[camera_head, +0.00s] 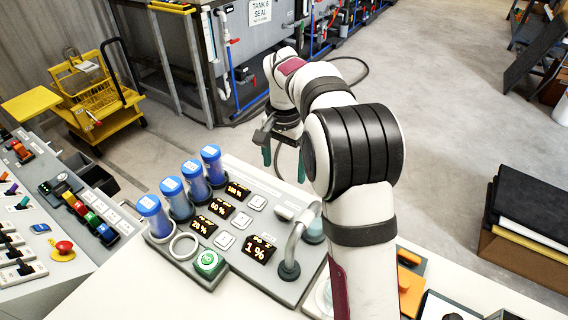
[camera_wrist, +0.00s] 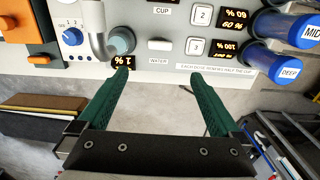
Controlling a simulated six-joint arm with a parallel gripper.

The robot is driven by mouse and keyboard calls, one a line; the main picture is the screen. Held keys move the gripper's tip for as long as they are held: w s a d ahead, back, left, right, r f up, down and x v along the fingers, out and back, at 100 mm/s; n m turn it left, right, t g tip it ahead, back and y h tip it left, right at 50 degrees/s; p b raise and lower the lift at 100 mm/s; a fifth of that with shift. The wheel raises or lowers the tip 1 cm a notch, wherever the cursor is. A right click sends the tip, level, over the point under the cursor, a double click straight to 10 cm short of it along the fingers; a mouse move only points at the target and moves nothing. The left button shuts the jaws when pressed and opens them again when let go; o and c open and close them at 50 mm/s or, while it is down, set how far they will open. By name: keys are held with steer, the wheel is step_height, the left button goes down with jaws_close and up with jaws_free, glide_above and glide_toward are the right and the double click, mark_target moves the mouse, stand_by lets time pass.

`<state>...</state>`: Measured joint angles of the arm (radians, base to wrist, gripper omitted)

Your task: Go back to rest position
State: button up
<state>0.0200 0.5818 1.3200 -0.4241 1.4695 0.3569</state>
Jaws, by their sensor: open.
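My gripper (camera_wrist: 158,100) is open and empty in the wrist view, its two green fingers spread wide apart. In the head view my gripper (camera_head: 284,165) is partly hidden by my arm and hangs at the far edge of the grey dosing panel (camera_head: 262,192). The panel carries several blue-capped tubes, such as one (camera_head: 154,214) at its left end. It also has small displays, including one reading 1 % (camera_head: 258,249), a green button (camera_head: 208,262) and a curved metal spout (camera_head: 299,240). In the wrist view the spout (camera_wrist: 96,32) lies beyond the left finger.
A control desk (camera_head: 60,215) with coloured switches and a red button (camera_head: 64,247) stands at left. A yellow cart (camera_head: 98,95) and a tank frame (camera_head: 200,60) stand behind. A box with dark panels (camera_head: 530,215) is at right. The floor beyond my arm is clear.

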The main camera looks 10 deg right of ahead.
steer(key=shift+s, duration=0.1)
steer(key=s+a+r+n+y, duration=0.1)
steer(key=s+r, duration=0.2)
steer(key=s, duration=0.8)
steer(key=s+a+r+n, duration=0.1)
steer(key=s+a+r, duration=0.1)
steer(key=s, duration=0.9)
steer(key=s+a+f+n, duration=0.1)
steer(key=s+f, duration=0.3)
steer(key=s, duration=0.7)
steer(key=shift+s+a+n+y, duration=0.2)
steer(key=shift+s+n+y, duration=0.1)
steer(key=shift+y, duration=0.1)
steer(key=shift+w, duration=0.1)
steer(key=shift+c, duration=0.3)
